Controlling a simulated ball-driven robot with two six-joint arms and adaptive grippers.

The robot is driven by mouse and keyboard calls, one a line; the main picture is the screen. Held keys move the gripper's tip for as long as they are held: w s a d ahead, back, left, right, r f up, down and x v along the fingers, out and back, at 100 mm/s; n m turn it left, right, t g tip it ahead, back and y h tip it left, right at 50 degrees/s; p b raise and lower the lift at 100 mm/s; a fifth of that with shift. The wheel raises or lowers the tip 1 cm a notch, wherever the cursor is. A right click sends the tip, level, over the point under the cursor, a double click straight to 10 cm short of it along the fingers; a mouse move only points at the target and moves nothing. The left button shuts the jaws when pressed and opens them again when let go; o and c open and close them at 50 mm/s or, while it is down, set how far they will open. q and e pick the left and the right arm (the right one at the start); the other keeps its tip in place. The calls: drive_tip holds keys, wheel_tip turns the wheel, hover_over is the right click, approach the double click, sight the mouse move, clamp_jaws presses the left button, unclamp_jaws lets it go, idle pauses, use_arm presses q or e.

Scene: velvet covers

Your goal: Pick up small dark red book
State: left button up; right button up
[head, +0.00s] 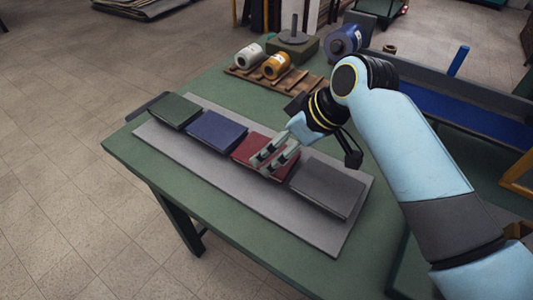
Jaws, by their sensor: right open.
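The small dark red book (246,148) lies flat on a grey mat (270,201) on the green table. It is third from the left in a row of books. My right gripper (266,164) is over its right part, fingers pointing down to the left and hiding some of the cover. The gripper is open, with a gap between its fingers. I cannot tell whether the fingertips touch the book. My left gripper is not in view.
A green book (176,110) and a blue book (216,132) lie left of the red one, a grey book (327,187) right of it. Behind stands a wooden rack (299,81) with spools. The mat's front strip is clear.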

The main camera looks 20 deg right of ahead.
drive_tip(key=x, duration=0.4)
drive_tip(key=shift+a+f, duration=0.1)
drive_tip(key=shift+a, duration=0.05)
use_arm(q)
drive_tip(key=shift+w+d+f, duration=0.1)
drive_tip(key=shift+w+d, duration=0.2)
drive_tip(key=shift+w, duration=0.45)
use_arm(e)
drive_tip(key=c, duration=0.4)
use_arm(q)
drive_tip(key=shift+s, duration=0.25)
use_arm(e)
drive_tip(key=c, duration=0.7)
drive_tip(key=shift+c, duration=0.2)
